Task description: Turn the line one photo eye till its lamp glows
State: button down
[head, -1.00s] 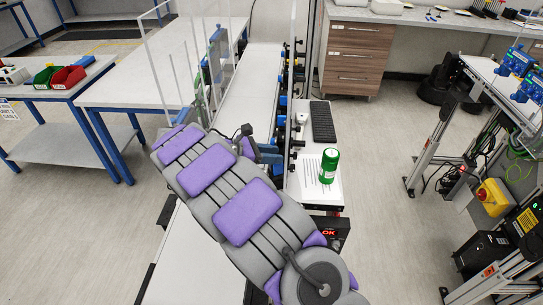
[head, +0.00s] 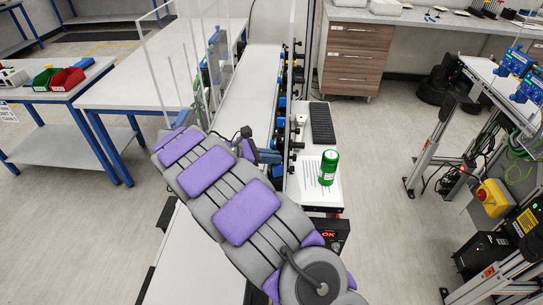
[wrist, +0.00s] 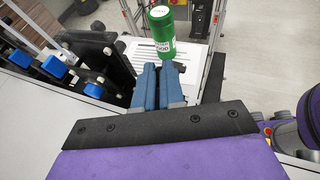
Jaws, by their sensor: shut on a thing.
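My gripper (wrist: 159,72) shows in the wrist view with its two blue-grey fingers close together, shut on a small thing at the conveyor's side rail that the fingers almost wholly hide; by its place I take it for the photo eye. In the head view my gripper (head: 268,157) is partly behind my purple-padded arm, at the right side of the white belt conveyor (head: 249,95). No glowing lamp can be made out at the fingers.
A green canister (head: 329,167) stands upright on a white side shelf (head: 308,190), just right of my gripper; it also shows beyond the fingertips in the wrist view (wrist: 161,32). A black keyboard (head: 322,122) lies behind it. A red "OK" display (head: 328,234) sits below.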

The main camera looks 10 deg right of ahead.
jog(key=shift+w+a+r+m+g+p, duration=0.2)
jog(key=shift+r+m+g+p, duration=0.15)
jog(key=shift+p, duration=0.55)
jog(key=m+g+p, duration=0.2)
jog(key=p, duration=0.1)
jog(key=shift+w+f+p, duration=0.15)
jog(key=shift+p, duration=0.2)
jog(key=shift+g, duration=0.25)
jog(key=shift+f, duration=0.15)
jog(key=c, duration=1.2)
grip_release()
jog(key=shift+a, duration=0.3)
jog(key=shift+c, duration=0.2)
jog(key=shift+d, duration=0.25)
jog(key=shift+d+f+b, duration=0.1)
jog(key=shift+b, duration=0.5)
